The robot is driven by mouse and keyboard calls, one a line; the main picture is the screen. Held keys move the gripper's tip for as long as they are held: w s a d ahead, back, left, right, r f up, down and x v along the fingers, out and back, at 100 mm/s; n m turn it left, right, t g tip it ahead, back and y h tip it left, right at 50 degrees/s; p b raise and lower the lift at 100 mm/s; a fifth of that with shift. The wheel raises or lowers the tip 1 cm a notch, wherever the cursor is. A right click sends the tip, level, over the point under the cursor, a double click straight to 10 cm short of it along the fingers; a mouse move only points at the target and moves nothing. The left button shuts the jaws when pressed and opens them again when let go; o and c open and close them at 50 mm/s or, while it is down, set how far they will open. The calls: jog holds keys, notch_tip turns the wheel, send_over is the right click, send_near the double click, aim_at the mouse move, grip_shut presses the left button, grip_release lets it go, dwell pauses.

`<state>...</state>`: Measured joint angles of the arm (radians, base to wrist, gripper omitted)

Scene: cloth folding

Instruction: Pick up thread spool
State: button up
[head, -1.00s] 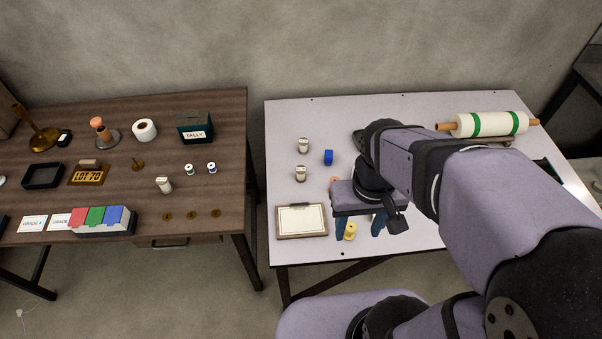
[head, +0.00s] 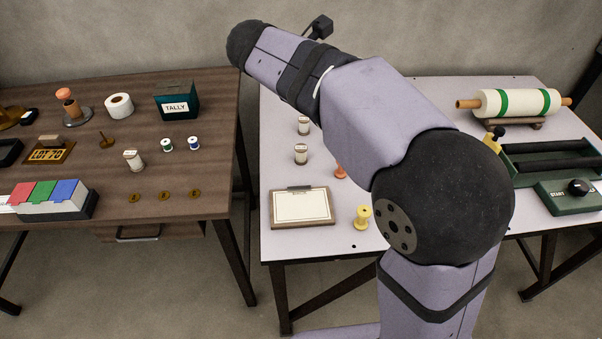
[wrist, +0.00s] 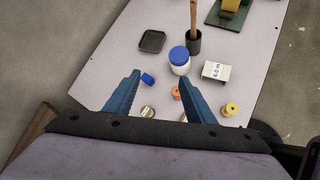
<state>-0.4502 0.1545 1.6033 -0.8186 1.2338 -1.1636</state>
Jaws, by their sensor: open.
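A yellow thread spool (head: 362,218) stands near the front edge of the pale table (head: 345,245); it also shows in the wrist view (wrist: 231,109), right of my gripper. My gripper (wrist: 160,77) is open and empty, raised well above the table. Its fingers do not show in the head view.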

aim_at(297, 153)
jog(key=w+a+r+n+t+h+b, duration=0.2)
jog(key=w+a+n+t+b, duration=0.2)
jog(key=w+a+n+b, duration=0.3)
jog(key=f, duration=0.7)
jog(key=s+f, duration=0.1)
jog(key=f, duration=1.5)
jog(key=shift+s+a, duration=0.2)
jog(key=shift+a, duration=0.05)
jog(key=shift+b+x, duration=0.7)
jog(key=shift+x, duration=3)
jog(key=shift+r, duration=0.15)
jog(key=c, duration=1.2)
